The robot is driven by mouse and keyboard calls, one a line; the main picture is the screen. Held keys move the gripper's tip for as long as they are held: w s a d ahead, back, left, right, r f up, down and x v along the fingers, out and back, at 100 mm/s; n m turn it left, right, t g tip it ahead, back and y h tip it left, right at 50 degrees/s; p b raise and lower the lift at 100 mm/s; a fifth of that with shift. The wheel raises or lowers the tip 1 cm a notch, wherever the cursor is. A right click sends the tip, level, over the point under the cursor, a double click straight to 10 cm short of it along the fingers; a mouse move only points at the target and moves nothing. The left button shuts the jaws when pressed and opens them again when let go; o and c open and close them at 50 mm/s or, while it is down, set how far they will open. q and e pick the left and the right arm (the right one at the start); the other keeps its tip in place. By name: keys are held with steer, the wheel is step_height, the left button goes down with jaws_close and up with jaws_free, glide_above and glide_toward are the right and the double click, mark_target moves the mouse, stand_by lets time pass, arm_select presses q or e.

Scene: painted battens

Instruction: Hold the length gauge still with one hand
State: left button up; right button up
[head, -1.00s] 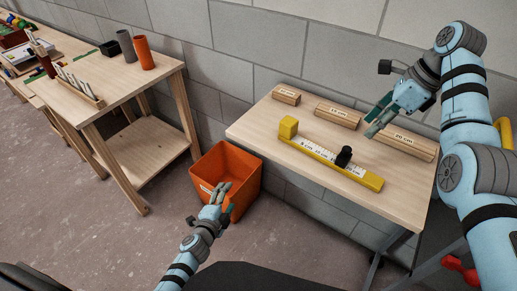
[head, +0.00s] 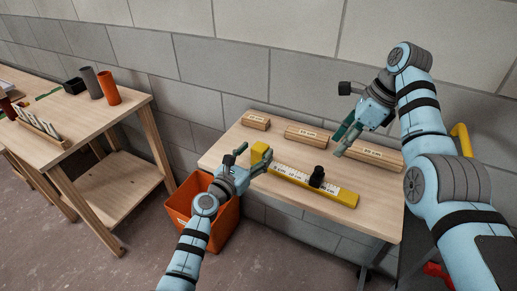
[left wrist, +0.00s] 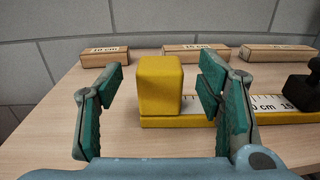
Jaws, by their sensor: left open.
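The length gauge (head: 291,179) lies on the right-hand table, a yellow bar with a white scale, a yellow end block (left wrist: 160,85) at its left end and a black slider (head: 317,177) toward its right. My left gripper (head: 252,160) is open at that left end. In the left wrist view the end block stands between the two teal fingers, with gaps on both sides and no visible contact. My right gripper (head: 344,143) appears open and empty, above the table behind the gauge, near the 20 cm batten (head: 372,155).
A 10 cm batten (head: 256,121) and a 15 cm batten (head: 308,136) lie along the table's back edge by the wall. An orange bin (head: 223,222) stands left of the table. The table (head: 365,212) is clear in front of the gauge. Another table (head: 103,127) is further left.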

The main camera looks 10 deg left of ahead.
arm_select(q)
steer(key=x, duration=0.3)
steer(key=shift+w, duration=0.15)
steer(key=shift+c, duration=0.3)
